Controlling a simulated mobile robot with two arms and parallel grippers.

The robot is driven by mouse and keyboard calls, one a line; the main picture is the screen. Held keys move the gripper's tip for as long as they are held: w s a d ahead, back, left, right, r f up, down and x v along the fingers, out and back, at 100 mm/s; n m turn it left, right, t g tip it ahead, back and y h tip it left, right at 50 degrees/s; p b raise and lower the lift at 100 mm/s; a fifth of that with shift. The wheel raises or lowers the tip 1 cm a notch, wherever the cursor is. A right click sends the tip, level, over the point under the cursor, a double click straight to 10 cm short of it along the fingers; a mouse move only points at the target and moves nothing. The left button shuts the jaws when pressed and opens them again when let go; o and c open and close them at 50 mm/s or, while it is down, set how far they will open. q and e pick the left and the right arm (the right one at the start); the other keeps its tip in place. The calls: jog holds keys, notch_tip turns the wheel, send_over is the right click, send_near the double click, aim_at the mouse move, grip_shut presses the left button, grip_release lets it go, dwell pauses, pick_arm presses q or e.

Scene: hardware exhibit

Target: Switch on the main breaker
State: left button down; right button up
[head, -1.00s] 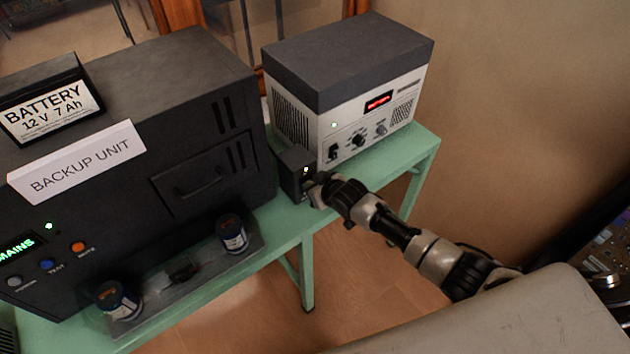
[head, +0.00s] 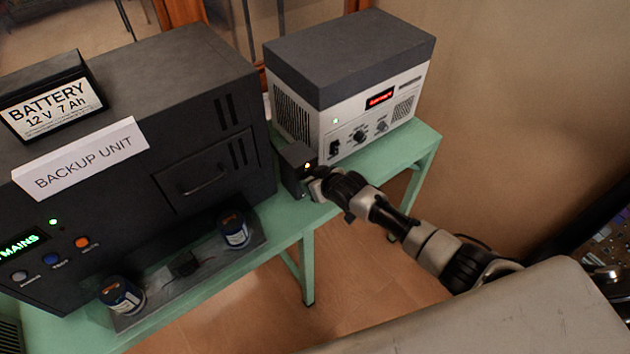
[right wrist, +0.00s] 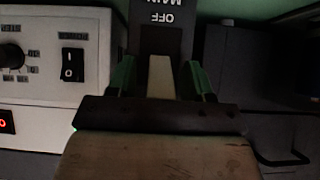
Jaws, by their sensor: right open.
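The main breaker is a small dark box (head: 296,166) on the green bench, between the backup unit and the grey-topped device. A small light spot shows on its front. In the right wrist view its dark face (right wrist: 160,42) appears upside down, with "MAIN" partly cut off and "OFF" readable. My right gripper (head: 314,186) is at the front of the box; its fingers are small and partly hidden there. In the right wrist view the right gripper (right wrist: 160,82) is open, and a pale lever-like piece shows between its fingers. I cannot tell whether they touch it. My left gripper is not in view.
The black backup unit (head: 205,165) stands left of the breaker, with blue cans (head: 233,230) before it. The grey-topped device (head: 345,85) with knobs and a rocker switch stands behind. The green bench (head: 410,150) has bare room at right.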

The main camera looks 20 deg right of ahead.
jog(key=shift+s, duration=0.15)
jog(key=v, duration=1)
jog(key=shift+s+r+b, duration=0.2)
jog(key=shift+r+b, duration=0.1)
jog(key=shift+d, duration=0.1)
jog(key=s+d+f+m+g+h+b, duration=0.15)
jog(key=s+f, duration=0.25)
jog(key=f, duration=0.5)
jog(key=s+d+f+g+h+b, duration=0.1)
jog(key=s+d+f, duration=0.25)
jog(key=f, duration=0.65)
jog(key=s+d+f+g+h+b, duration=0.1)
jog(key=s+f, duration=0.4)
jog(key=f, duration=0.4)
jog(key=s+f+g, duration=0.1)
jog(key=s+f, duration=0.4)
jog(key=s, duration=0.5)
jog(key=s+a+f+g+b, duration=0.1)
jog(key=s+f+g, duration=0.1)
jog(key=s+f, duration=0.4)
jog(key=s+a+f+g+b, duration=0.1)
jog(key=s+f, duration=0.5)
jog(key=s, duration=1)
jog(key=shift+f+g, duration=0.25)
jog(key=shift+g, duration=0.4)
jog(key=shift+w+a, duration=0.1)
